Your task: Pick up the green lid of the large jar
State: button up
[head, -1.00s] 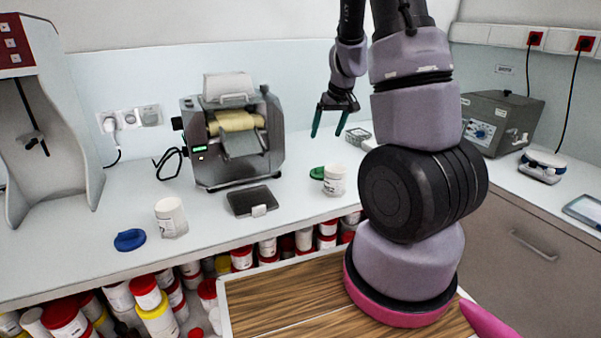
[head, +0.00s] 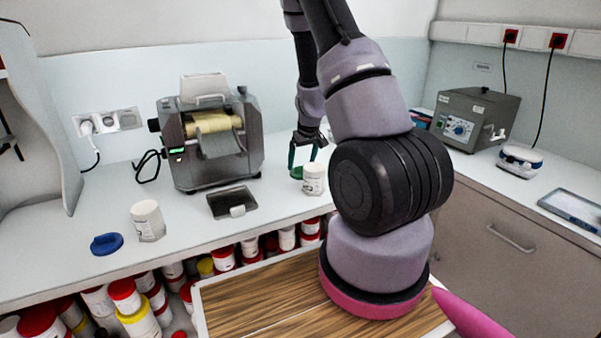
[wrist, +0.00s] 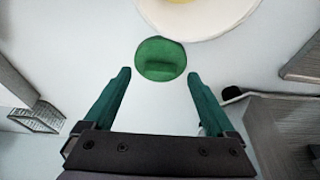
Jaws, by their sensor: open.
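The green lid (head: 296,173) lies on the white counter beside an open white jar (head: 314,180). In the wrist view the lid (wrist: 160,59) is a round green disc with a raised grip bar, just ahead of the fingertips. Part of the jar's rim (wrist: 221,26) shows at the top edge there, with something yellow inside. My gripper (head: 302,163) has two green fingers and points down near the lid. In the wrist view my gripper (wrist: 158,76) is open, with nothing between its fingers. The head view does not show clearly how high the fingertips are above the lid.
A grey mill (head: 209,138) with a yellowish roller stands left of the lid. A dark tray (head: 231,201) lies in front of it. Another white jar (head: 147,222) and a blue lid (head: 106,244) are farther left. A grey box device (head: 474,118) stands at right.

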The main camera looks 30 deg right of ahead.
jog(key=shift+x, duration=0.9)
jog(key=c, duration=1.4)
jog(key=shift+r, duration=0.1)
